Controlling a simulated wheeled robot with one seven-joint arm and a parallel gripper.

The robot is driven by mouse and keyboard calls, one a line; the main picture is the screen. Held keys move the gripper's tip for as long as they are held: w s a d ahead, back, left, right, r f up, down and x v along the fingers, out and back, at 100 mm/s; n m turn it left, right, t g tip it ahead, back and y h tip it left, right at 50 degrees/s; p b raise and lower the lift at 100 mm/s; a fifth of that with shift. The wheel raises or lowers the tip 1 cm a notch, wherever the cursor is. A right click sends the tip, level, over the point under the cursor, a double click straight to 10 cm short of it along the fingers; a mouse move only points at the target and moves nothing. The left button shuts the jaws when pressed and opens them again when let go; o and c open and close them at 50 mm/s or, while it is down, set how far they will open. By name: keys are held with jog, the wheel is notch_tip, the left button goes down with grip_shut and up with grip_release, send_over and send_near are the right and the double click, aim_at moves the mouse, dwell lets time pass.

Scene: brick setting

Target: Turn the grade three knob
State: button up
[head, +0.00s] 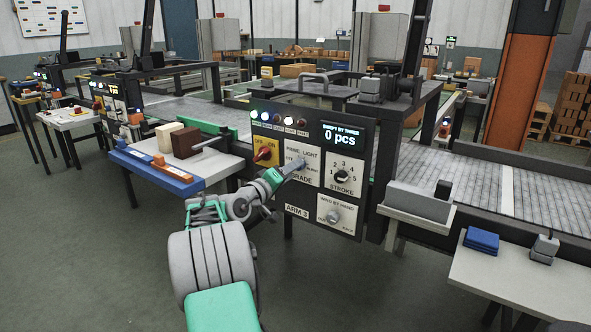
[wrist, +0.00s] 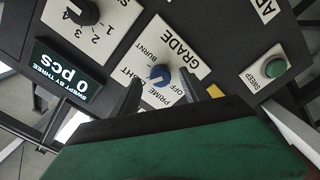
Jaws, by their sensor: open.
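The dark panel marked ARM 3 (head: 297,211) stands at the centre of the head view. Its GRADE plate (head: 311,177) has the words OFF, PRIME, LIGHT and BURNT. A small blue grade knob (wrist: 159,75) shows on this plate in the wrist view, which is upside down; my gripper hides it in the head view. My gripper (head: 297,168) is open in front of the plate. In the wrist view its two dark fingers (wrist: 161,88) stand on either side of the knob, with gaps showing. I cannot tell how deep they reach or where the knob points.
The black STROKE knob (head: 342,177) sits right of the grade knob, the red switch (head: 263,154) left, a grey knob (head: 334,216) below. A green SWEEP button (wrist: 273,67) and the display (wrist: 66,75) are nearby. A blue-edged shelf (head: 150,172) with blocks stands left.

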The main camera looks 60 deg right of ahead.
jog(key=a, duration=0.5)
jog(key=shift+w, duration=0.4)
jog(key=w+a+r+n+t+y+p, duration=0.1)
jog(key=w+a+r+t+y+p, duration=0.25)
jog(key=a, duration=0.65)
jog(key=w+a+n+t+y+p, duration=0.1)
jog(key=w+a+t+y+p, duration=0.15)
jog(key=w+a+p, duration=0.5)
jog(key=w+a+r+n+t+y+p, duration=0.1)
jog(key=w+a+t+y+p, duration=0.2)
jog(key=a, duration=0.8)
jog(key=s+a+n+g+y+p, duration=0.1)
jog(key=s+a+n+y+p, duration=0.1)
jog(key=a, duration=0.8)
jog(key=s+a+n+g+y+p, duration=0.1)
jog(key=s+a+n+y+p, duration=0.1)
jog(key=s+a, duration=0.5)
jog(key=s+a+r+n+g+y+p, duration=0.1)
jog(key=s+a+n+y+p, duration=0.1)
jog(key=a, duration=1.1)
jog(key=s+y+p, duration=0.1)
jog(key=s+y, duration=0.1)
jog(key=s, duration=0.1)
jog(key=shift+y+p, duration=0.35)
jog(key=shift+y, duration=0.05)
